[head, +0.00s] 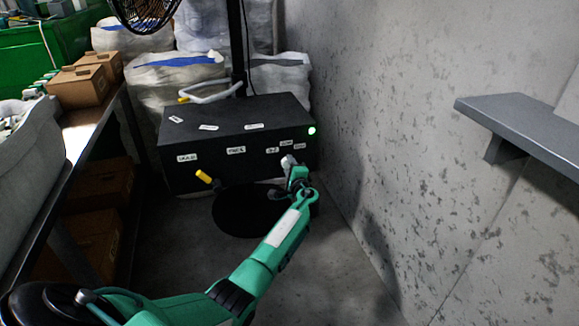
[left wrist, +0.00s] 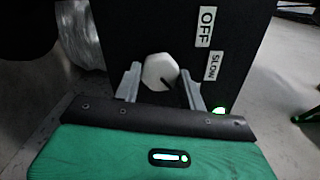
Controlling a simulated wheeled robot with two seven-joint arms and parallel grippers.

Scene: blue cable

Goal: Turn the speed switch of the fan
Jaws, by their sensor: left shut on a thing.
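The fan's black control box (head: 225,135) stands by the wall, with white labels on its front and a green light (head: 312,130) lit at its right end. The dark fan head (head: 145,12) shows at the top left. My left gripper (head: 291,168) is at the right part of the box's front. In the left wrist view its two fingers (left wrist: 161,84) are shut on the white speed switch knob (left wrist: 159,70), one on each side. A dark pointer mark shows on the knob's lower right. Labels OFF (left wrist: 206,27) and SLOW (left wrist: 214,66) are to its right. My right gripper is not in view.
A yellow-tipped piece (head: 204,177) juts out at the box's front left. A shelf table (head: 75,160) with cardboard boxes (head: 80,84) is at left. White sacks (head: 160,85) stand behind. A grey ledge (head: 520,125) projects from the right wall. The floor between is clear.

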